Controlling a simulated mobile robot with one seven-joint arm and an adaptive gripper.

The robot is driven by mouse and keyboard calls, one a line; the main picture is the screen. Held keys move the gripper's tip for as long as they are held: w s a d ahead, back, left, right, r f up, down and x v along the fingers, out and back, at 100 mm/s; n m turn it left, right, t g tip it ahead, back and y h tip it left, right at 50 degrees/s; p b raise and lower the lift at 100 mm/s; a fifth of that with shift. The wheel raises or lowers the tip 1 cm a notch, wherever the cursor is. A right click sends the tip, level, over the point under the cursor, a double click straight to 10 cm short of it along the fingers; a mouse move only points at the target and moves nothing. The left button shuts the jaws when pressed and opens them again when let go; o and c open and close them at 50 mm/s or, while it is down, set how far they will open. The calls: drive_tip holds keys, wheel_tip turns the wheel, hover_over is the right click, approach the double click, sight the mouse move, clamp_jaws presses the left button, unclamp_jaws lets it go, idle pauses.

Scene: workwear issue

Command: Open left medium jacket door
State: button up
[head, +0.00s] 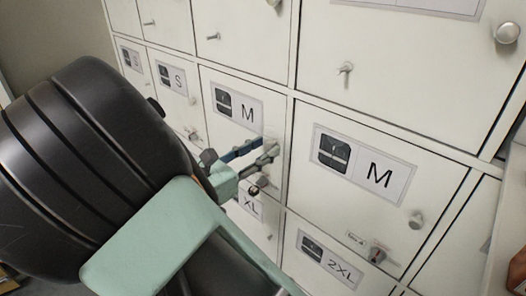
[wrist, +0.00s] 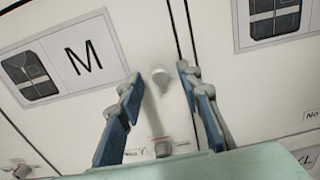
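The left medium jacket door (head: 222,128) is a white locker door with a jacket pictogram and an "M" label; it looks closed. My gripper (wrist: 160,76) is open, one blue-padded finger on each side of the knob. I cannot tell if either finger touches it. In the head view my gripper (head: 268,149) is at the right side of this door, and its fingers hide the knob.
A second "M" door (head: 325,205) adjoins on the right, with a knob (head: 416,220) and a lock (head: 377,255). An "S" door (head: 176,100) stands on the left, and a "2XL" door (head: 318,277) below. A lock (wrist: 163,148) lies below the knob in the wrist view.

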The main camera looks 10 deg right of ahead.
drive_tip(key=shift+w+d, duration=0.15)
drive_tip(key=shift+d, duration=0.1)
clamp_jaws()
drive_tip(key=shift+a, duration=0.1)
idle(0.4)
